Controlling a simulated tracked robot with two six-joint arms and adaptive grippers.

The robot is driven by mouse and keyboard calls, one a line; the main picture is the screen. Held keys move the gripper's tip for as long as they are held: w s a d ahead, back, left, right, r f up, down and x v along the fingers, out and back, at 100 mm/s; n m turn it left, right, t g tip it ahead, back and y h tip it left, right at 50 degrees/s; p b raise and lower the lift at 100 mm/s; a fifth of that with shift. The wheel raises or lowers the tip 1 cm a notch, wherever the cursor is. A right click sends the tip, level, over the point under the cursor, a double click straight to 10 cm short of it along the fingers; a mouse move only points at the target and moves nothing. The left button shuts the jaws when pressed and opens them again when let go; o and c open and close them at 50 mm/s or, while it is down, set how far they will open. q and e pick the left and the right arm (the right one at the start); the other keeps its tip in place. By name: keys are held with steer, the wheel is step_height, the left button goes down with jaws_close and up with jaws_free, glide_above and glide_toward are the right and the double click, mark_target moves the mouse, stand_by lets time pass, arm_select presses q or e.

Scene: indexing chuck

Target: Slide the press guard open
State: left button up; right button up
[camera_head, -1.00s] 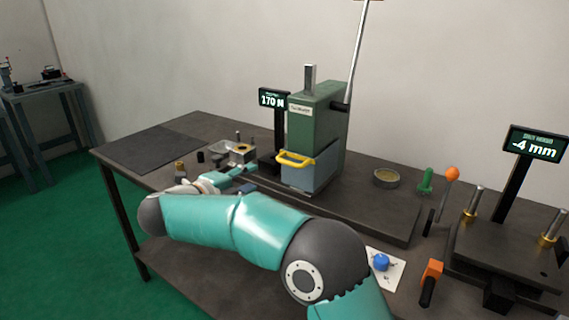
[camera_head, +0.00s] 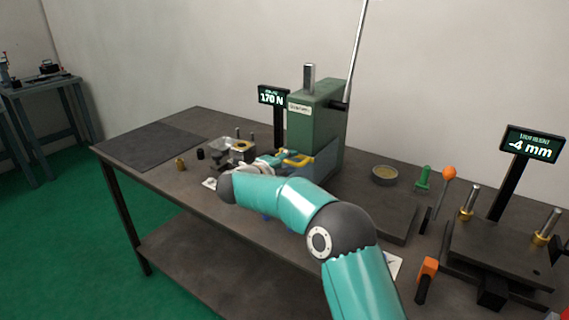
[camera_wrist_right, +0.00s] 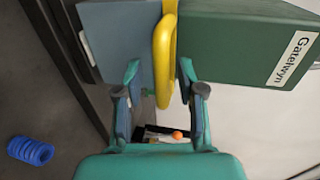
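The green press (camera_head: 314,122) stands on the workbench, with the blue-grey translucent press guard (camera_head: 322,162) across its lower front. The guard's yellow handle (camera_head: 300,161) faces my right arm. In the right wrist view the handle (camera_wrist_right: 163,62) runs between the two fingers of my right gripper (camera_wrist_right: 160,82), with the guard (camera_wrist_right: 122,42) on the left and the green body on the right. The fingers are spread, with a visible gap on each side of the handle. In the head view my right gripper (camera_head: 268,163) is at the handle, partly hidden by my wrist. My left gripper is not in view.
A metal fixture (camera_head: 236,147) and small brass and black parts lie left of the press. A shallow dish (camera_head: 384,175), a green-handled tool (camera_head: 423,178) and an orange-knobbed lever (camera_head: 449,174) are to the right. A blue ringed part (camera_wrist_right: 31,151) shows in the wrist view.

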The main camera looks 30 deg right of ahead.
jaws_close()
stand_by(0.3)
step_height(320, 180, up, 9)
steer(key=p, duration=0.6)
steer(key=shift+r, duration=0.15)
jaws_free()
